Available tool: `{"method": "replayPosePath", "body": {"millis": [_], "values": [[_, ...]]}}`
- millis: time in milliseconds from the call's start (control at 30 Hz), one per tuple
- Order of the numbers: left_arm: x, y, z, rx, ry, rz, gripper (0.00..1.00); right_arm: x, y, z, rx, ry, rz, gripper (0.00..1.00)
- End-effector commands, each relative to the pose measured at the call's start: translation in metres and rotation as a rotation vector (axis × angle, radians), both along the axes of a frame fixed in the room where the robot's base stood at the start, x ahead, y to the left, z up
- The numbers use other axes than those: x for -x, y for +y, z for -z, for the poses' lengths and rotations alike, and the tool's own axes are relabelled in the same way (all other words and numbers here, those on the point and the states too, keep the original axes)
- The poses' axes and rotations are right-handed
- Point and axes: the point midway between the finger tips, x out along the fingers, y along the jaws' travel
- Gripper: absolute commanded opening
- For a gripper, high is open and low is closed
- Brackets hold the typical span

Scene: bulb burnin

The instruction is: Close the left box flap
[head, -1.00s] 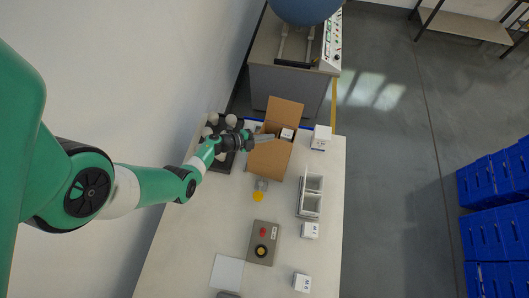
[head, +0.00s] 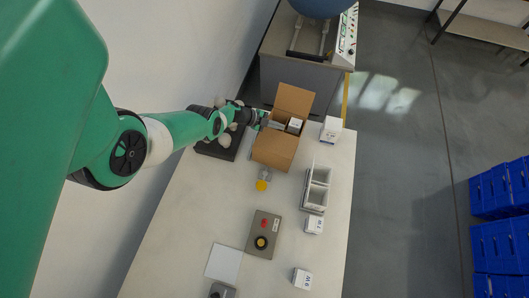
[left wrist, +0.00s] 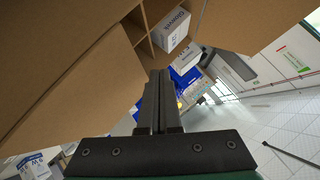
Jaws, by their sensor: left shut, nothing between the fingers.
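The open brown cardboard box (head: 275,151) stands at the far end of the table. Its far flap (head: 294,99) is raised. My left gripper (head: 281,126) reaches in from the left, with its shut, empty fingers at the box's left side near the opening. I cannot tell whether they touch cardboard, and the left flap is not clearly distinguishable in the head view. In the left wrist view, the shut fingers (left wrist: 159,76) point past large cardboard panels (left wrist: 75,50), with a divider and white cartons (left wrist: 172,30) beyond. My right gripper is not in view.
A black tray (head: 222,146) with white bulbs lies left of the box. A white carton (head: 330,131) stands to its right. A grey two-slot holder (head: 315,190), a button panel (head: 263,234) and a yellow-based bulb (head: 262,185) are nearer. A machine bench (head: 300,78) stands behind.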

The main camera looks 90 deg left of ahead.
Motion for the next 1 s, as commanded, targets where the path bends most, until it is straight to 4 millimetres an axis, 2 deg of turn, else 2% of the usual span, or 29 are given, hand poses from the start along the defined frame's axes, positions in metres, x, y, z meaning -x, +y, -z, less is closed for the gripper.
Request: {"method": "replayPosePath", "body": {"millis": [167,700,1000], "values": [[0.000,0.000,0.006,0.000,0.000,0.000,0.00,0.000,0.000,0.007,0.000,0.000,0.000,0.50],[0.000,0.000,0.006,-0.001,0.000,0.001,0.00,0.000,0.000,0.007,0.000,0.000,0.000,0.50],[0.005,-0.010,0.011,0.001,0.000,0.001,0.00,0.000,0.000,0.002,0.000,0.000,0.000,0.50]]}}
